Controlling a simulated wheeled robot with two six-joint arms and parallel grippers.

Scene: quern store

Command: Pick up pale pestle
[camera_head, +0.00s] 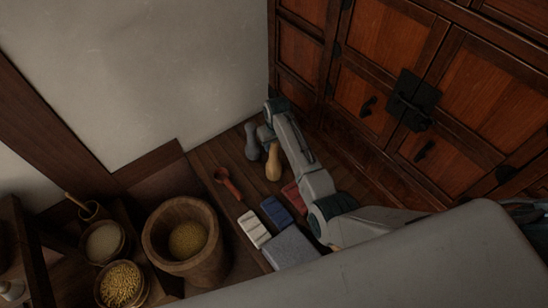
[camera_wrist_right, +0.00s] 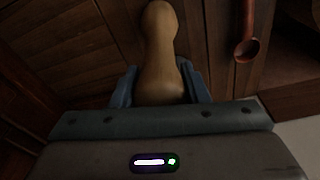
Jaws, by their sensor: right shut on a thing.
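The pale pestle (camera_head: 273,164) is a tan, rounded, waisted piece over the wooden boards in the head view, partly behind my right arm. In the right wrist view the pale pestle (camera_wrist_right: 160,48) runs up the middle, its near, wider end between the two blue fingers. My right gripper (camera_head: 267,136) is at the far end of the pestle in the head view. In the right wrist view my right gripper (camera_wrist_right: 157,90) is shut on it. I cannot tell whether the pestle is clear of the boards. My left gripper is not in view.
A grey bottle-shaped piece (camera_head: 250,142) stands close left of the pestle. A red-brown spoon (camera_head: 228,183), a white block (camera_head: 253,229), a blue block (camera_head: 276,211) and a grey block (camera_head: 291,249) lie nearer. A wooden mortar (camera_head: 160,241) stands left. A cabinet (camera_head: 365,100) rises right.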

